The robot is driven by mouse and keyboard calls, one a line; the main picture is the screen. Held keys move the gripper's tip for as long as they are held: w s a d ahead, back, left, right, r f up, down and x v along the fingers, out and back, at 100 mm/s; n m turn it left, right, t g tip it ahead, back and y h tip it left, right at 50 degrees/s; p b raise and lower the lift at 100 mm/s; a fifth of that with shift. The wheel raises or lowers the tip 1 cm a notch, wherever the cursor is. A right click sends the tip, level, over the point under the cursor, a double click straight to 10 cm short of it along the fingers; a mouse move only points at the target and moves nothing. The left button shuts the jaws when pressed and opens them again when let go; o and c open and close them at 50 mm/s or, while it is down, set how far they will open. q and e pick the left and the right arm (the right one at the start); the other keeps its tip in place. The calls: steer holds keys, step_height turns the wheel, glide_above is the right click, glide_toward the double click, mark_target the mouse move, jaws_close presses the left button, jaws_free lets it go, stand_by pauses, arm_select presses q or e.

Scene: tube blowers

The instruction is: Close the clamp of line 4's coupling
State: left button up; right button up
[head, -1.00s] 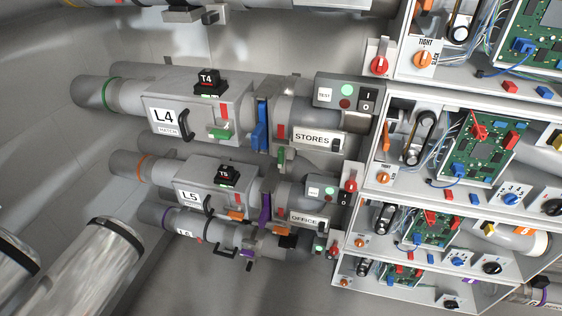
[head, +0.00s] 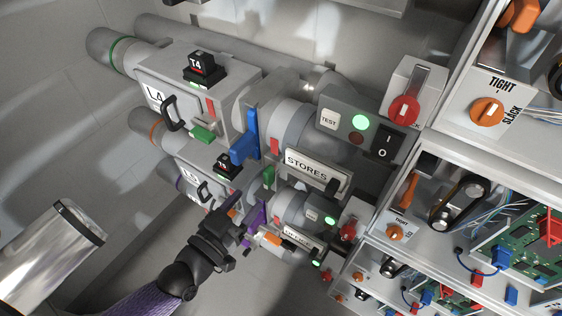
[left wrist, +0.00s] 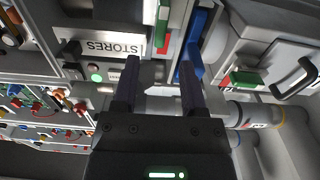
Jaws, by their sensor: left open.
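Line 4's box (head: 165,98), labelled L4, has a black T4 block (head: 203,68) on top. To its right, the blue clamp lever (head: 245,140) stands out from the grey coupling, left of the STORES plate (head: 303,168). In the left wrist view the blue lever (left wrist: 197,42) is close beyond the right fingertip, with the STORES plate (left wrist: 113,45) to the left. My left gripper (head: 240,222) is below the lever in the head view, near line 5. Its fingers (left wrist: 158,64) are apart and nothing is held between them. I cannot tell whether a finger touches the lever.
Line 5's purple lever (head: 257,215) is right beside my left gripper. A green tab (head: 268,178) stands below the blue lever. A control box (head: 360,125) with a lit green lamp and the panel shelves (head: 440,130) crowd the right.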

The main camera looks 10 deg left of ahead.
mark_target(265, 180)
arm_select(q)
steer(key=b+x, duration=0.1)
steer(key=x, duration=0.7)
steer(key=shift+w+f, duration=0.15)
steer(key=shift+c, duration=0.3)
jaws_close()
stand_by(0.8)
